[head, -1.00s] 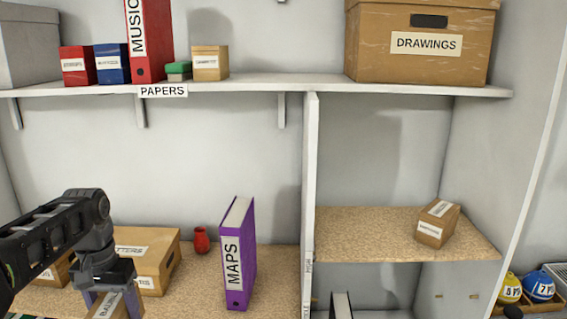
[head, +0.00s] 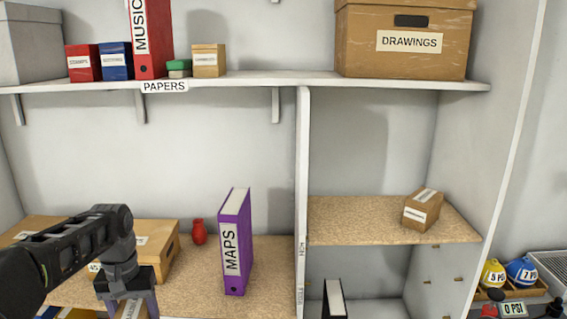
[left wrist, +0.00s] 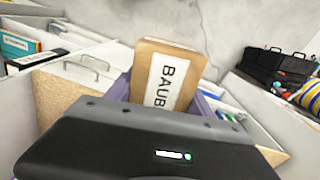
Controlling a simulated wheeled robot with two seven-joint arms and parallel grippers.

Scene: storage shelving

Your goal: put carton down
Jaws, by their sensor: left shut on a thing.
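A brown carton with a white label starting "BAUB" (left wrist: 170,75) is held in my left gripper (left wrist: 165,98), whose purple fingers show on either side of it in the left wrist view. In the head view my left gripper (head: 128,300) points down at the lower left, in front of the left shelf's front edge. The carton (head: 130,311) shows there only in part, cut off by the bottom of the picture. My right gripper is not in view.
A purple MAPS binder (head: 235,243), a red vase (head: 198,231) and brown boxes (head: 160,250) stand on the left cork shelf. A small carton (head: 422,209) sits on the right cork shelf (head: 340,222), whose left part is clear. A divider (head: 302,190) separates them.

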